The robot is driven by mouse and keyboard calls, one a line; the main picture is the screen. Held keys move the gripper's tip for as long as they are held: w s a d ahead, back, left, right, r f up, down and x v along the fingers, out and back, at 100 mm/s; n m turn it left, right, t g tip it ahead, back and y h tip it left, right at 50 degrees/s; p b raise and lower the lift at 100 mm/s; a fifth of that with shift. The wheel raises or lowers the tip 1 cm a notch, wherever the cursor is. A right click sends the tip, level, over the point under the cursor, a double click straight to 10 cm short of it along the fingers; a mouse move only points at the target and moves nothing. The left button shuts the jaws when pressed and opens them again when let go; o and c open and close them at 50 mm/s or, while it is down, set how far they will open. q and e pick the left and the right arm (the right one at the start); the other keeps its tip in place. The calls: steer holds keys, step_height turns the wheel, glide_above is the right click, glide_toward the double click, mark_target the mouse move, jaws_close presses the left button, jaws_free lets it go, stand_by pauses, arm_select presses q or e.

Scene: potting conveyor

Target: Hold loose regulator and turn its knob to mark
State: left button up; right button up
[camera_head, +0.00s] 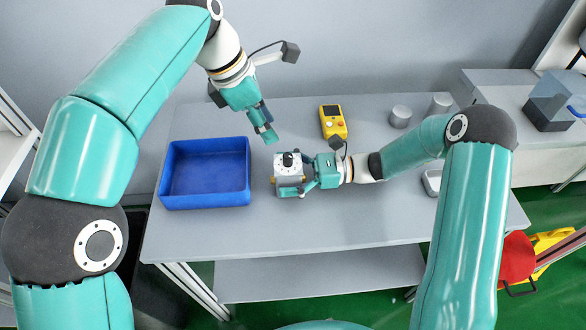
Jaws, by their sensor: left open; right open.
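The regulator (289,172) is a small pale block on the grey table, right of the blue bin. Its dark knob (288,158) is on top. My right gripper (292,174) comes in from the right, open, with its fingers around or beside the regulator; whether they touch it is too small to tell. My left gripper (267,133) is above and behind the regulator, pointing down, open and empty, apart from the knob. The mark on the knob is too small to make out.
An empty blue bin (162,178) stands at the left of the grey table (350,222). A yellow device (333,122) lies behind the regulator. Two grey cylinders (400,117) (440,104) stand at the back right. The front of the table is clear.

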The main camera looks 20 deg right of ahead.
steer(key=shift+x, duration=0.85)
steer(key=shift+c, duration=0.2)
